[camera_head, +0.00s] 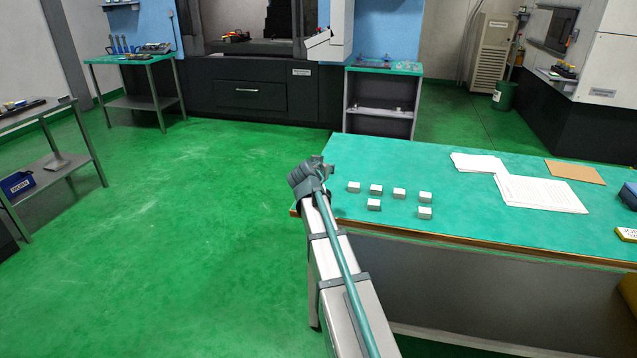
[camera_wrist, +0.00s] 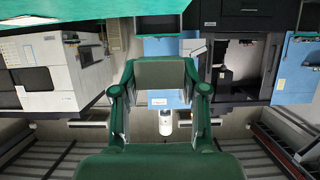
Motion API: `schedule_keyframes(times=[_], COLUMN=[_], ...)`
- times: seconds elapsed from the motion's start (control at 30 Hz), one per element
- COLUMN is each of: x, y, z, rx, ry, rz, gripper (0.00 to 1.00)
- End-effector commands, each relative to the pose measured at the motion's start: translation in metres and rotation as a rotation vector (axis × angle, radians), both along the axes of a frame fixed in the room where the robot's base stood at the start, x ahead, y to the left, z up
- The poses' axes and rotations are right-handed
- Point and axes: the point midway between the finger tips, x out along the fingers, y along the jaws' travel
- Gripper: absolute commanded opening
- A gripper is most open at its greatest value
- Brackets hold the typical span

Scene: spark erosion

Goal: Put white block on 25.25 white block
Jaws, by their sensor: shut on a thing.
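Several small white blocks stand on the green tabletop (camera_head: 470,215). The back row holds blocks at the left end (camera_head: 354,187), then (camera_head: 376,189) and (camera_head: 399,193), with another at the right end (camera_head: 425,196). In front are two more blocks, one left (camera_head: 374,204) and one right (camera_head: 425,212), with a bare gap between them. Number labels cannot be read. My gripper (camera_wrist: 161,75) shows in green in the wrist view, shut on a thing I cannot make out. In the head view the dark end of my arm (camera_head: 310,178) is left of the blocks, above the table's left edge.
White papers (camera_head: 540,193) and a brown sheet (camera_head: 575,172) lie on the table's right half. A dark blue item (camera_head: 629,195) and a small labelled block (camera_head: 627,235) are at its right edge. Green floor lies left.

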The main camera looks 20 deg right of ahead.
Motion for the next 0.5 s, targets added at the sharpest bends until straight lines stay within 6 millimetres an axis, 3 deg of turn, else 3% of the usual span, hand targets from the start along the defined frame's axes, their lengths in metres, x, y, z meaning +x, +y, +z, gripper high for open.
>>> schedule_keyframes(times=[0.03,0.1,0.3,0.5], x=[0.017,0.03,0.051,0.06], y=[-0.005,-0.009,-0.016,-0.018], z=[-0.004,-0.013,-0.046,-0.059], rx=[0.0,0.001,0.0,0.0], ry=[0.002,0.002,0.002,0.0], rz=[-0.001,0.0,-0.001,0.001], gripper=[0.0,0.0,0.0,0.0])
